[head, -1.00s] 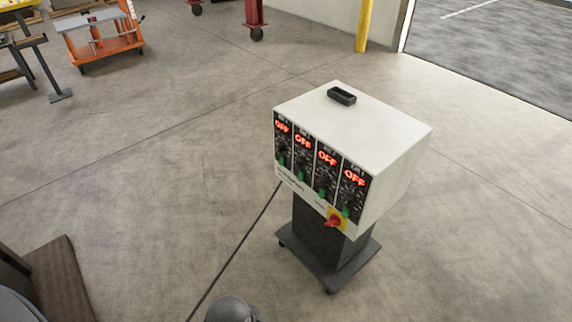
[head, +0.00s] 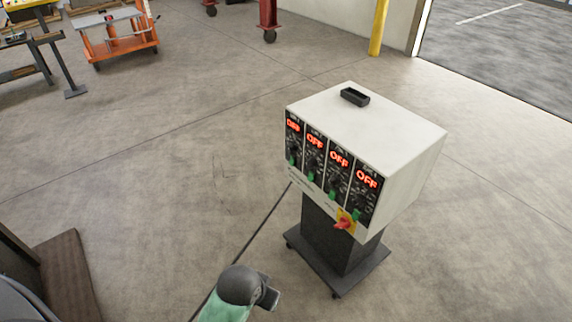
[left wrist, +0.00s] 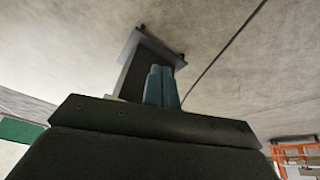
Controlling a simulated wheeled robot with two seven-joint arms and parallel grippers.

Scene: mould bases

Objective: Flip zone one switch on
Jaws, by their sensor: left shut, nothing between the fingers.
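A white control box (head: 385,125) stands on a dark pedestal right of centre in the head view. Its front has several black zone panels side by side, each with a red lit OFF display; the leftmost display (head: 293,126) and the rightmost display (head: 367,179) both read OFF. Small green parts show low on the panels. The panel labels are too small to read surely. A red knob on a yellow plate (head: 345,222) sits at the lower front corner. In the left wrist view, my left gripper (left wrist: 162,72) is shut and empty, with the pedestal (left wrist: 148,65) behind it. My right gripper is not in view.
A black tray (head: 354,97) sits on top of the box. The pedestal has a wide dark base (head: 340,280). A dark cable (head: 250,240) runs along the floor. An orange cart (head: 120,45) and a yellow post (head: 378,28) stand far back.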

